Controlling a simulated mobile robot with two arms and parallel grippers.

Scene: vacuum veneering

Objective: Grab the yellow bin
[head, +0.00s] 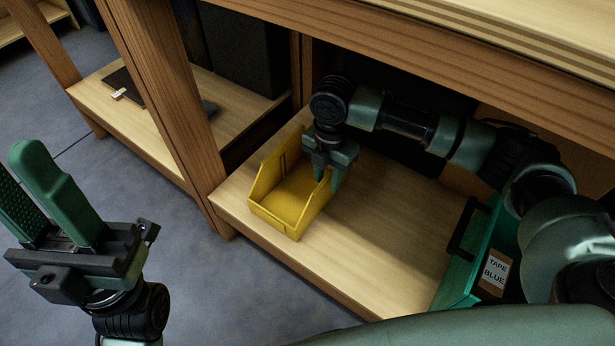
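The yellow bin (284,205) sits upright on the lower wooden shelf, near its left front corner, with its low front facing the shelf edge. My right gripper (330,182) points down at the bin's right side wall. Its two fingers are a little apart, with yellow showing between them, one toward the inside of the bin and one toward the outside. I cannot tell whether they touch the wall. My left gripper (38,185) is in the left foreground, fingers up, open and empty, well away from the bin.
A green box (462,262) labelled "TAPE BLUE" stands on the shelf (385,240) at the right. A wooden post (170,90) rises left of the bin, and a thick table edge (430,60) overhangs my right arm. Bare shelf lies between bin and green box.

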